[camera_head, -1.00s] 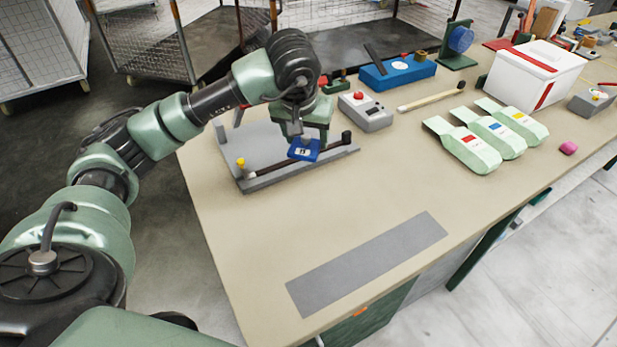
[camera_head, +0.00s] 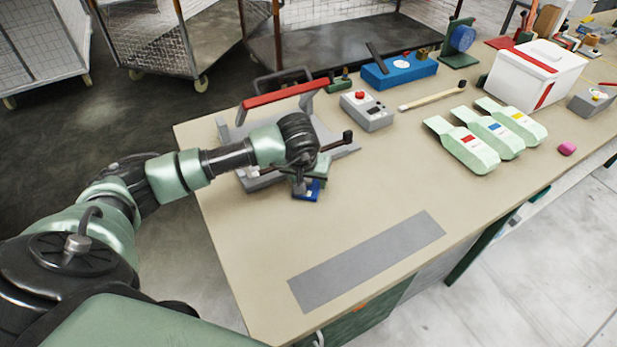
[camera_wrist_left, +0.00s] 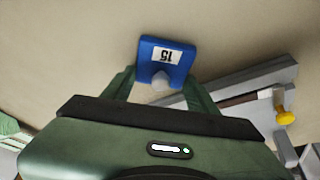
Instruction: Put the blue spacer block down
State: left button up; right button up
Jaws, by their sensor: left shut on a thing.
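The blue spacer block (camera_head: 313,194) shows in the head view just in front of the grey press fixture. My left gripper (camera_head: 305,186) is shut on it. My right gripper is not in view.
The press (camera_head: 259,184) has a red-handled bar (camera_head: 285,95) behind my wrist. A grey mat (camera_head: 367,262) lies at the front. A grey button box (camera_head: 367,111) and green scoops (camera_head: 463,146) are to the right. The bench between is clear.

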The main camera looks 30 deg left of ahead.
pick_arm(q)
jog(key=shift+f, duration=0.1)
jog(key=o, duration=1.5)
jog(key=shift+o, duration=0.2)
